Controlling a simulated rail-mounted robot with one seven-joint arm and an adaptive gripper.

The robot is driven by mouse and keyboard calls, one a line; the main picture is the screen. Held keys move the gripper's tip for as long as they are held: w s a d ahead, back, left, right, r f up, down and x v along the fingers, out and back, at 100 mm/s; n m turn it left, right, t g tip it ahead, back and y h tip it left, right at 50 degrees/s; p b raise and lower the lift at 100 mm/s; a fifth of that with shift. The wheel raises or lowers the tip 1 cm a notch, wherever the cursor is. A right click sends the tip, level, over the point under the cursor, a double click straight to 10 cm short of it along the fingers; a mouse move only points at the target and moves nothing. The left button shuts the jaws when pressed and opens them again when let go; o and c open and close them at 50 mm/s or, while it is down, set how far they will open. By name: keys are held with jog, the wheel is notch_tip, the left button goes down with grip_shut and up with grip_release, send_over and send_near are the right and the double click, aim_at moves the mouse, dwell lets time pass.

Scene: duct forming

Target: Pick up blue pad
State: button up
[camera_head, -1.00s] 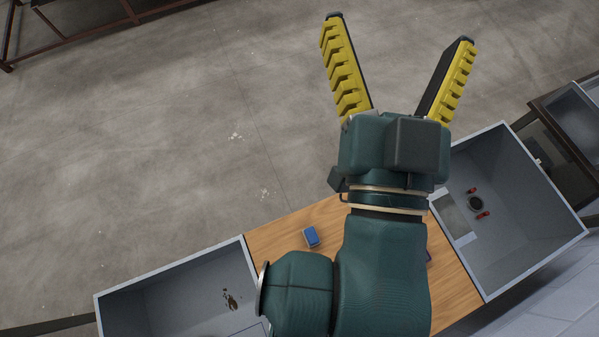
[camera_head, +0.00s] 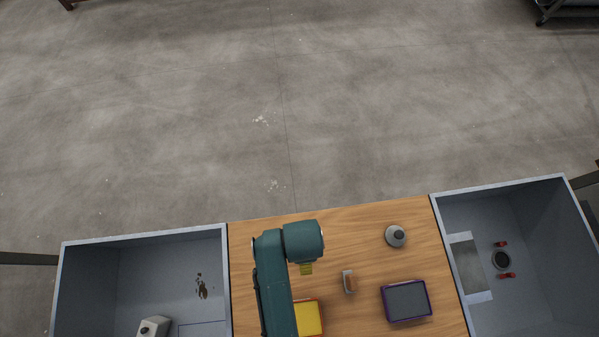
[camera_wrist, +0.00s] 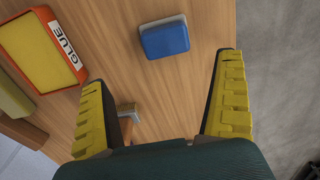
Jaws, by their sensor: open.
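The blue pad (camera_wrist: 165,38) lies on the wooden table top in the wrist view. It is a small rounded block, blue on top with a pale layer along one edge. My gripper (camera_wrist: 160,72) is open and empty, with its yellow ribbed fingers set wide apart. In the picture, the pad is above the gap between the fingers, apart from both. In the head view my gripper (camera_head: 306,268) is over the left part of the table, mostly hidden by my arm. The pad does not show there.
A yellow glue tray (camera_head: 309,318) with an orange rim, a small brush-like tool (camera_head: 348,281), a purple-edged grey box (camera_head: 407,300) and a round grey object (camera_head: 395,236) are on the table. Grey bins flank it at left (camera_head: 144,240) and right (camera_head: 437,245).

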notch_tip(320, 180, down, 3)
jog(key=shift+f, duration=0.1)
jog(key=f, duration=0.3)
jog(key=a+f, duration=0.1)
jog(key=shift+w+f+b, duration=0.3)
jog(key=shift+w+f, duration=0.1)
jog(key=shift+d+f, duration=0.1)
jog(key=shift+f, duration=0.35)
jog(key=shift+c, duration=0.4)
jog(key=c, duration=1.2)
jog(key=shift+r, duration=0.15)
notch_tip(320, 180, up, 10)
jog(key=shift+f+p, duration=0.1)
jog(key=shift+p, duration=0.4)
